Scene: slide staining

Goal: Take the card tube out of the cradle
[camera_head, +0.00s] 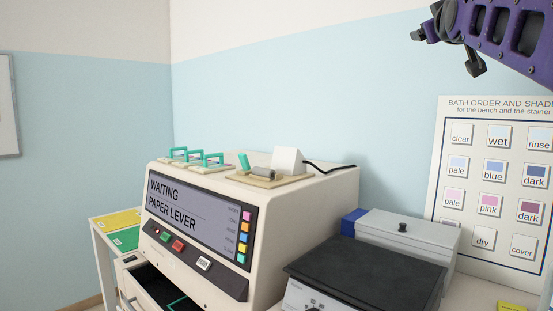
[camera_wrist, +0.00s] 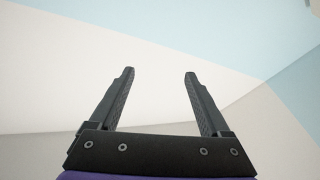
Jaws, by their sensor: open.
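On top of the cream stainer, in the head view, a tan board (camera_head: 243,180) carries a small grey-brown cylinder (camera_head: 262,172), which looks like the card tube in its cradle. The cradle's details are too small to make out. A white block or paper piece (camera_head: 288,161) stands just behind it, and a teal lever (camera_head: 244,161) rises at its left. My gripper (camera_wrist: 160,72) is open and empty in the wrist view, with only wall and ceiling beyond its fingers. In the head view my purple arm is at the upper right, high above and well away from the board.
The stainer (camera_head: 312,210) shows "WAITING PAPER LEVER" and has an open drawer below. Several teal-handled racks (camera_head: 196,160) stand on its top left. A black cable (camera_head: 335,167) runs behind the board. A dark-topped box (camera_head: 365,268), grey case (camera_head: 410,238) and shade chart (camera_head: 495,180) are at right.

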